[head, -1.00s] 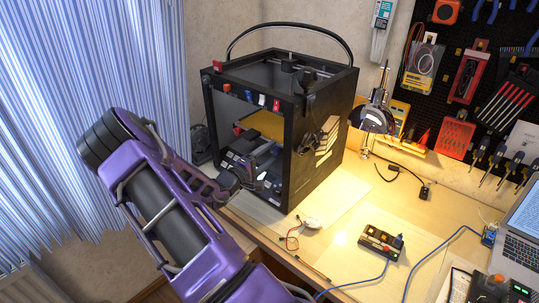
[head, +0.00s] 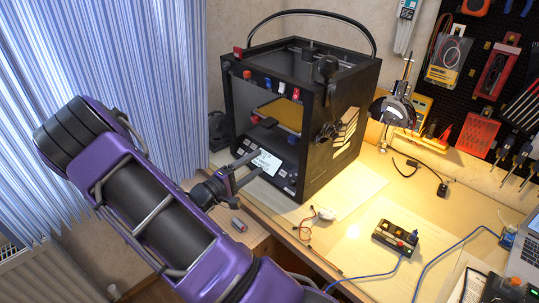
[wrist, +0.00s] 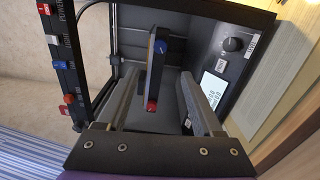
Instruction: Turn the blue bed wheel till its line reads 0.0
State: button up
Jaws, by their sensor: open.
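The blue bed wheel (wrist: 160,46) shows in the wrist view on the edge of the printer's bed, with a red wheel (wrist: 151,106) on the same edge. Its line and reading are too small to read. In the head view my gripper (head: 250,168) is at the printer's open front, low down.
A display (wrist: 214,90) and a black knob (wrist: 233,44) are on the printer's front panel, close to one finger in the picture. Coloured switches (head: 264,82) line the top front rail. A small cylinder (head: 239,224) lies before the printer. A lamp (head: 394,108) stands to the right.

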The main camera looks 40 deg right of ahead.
jog(key=a, duration=0.3)
jog(key=shift+s+a, duration=0.2)
dwell(0.3)
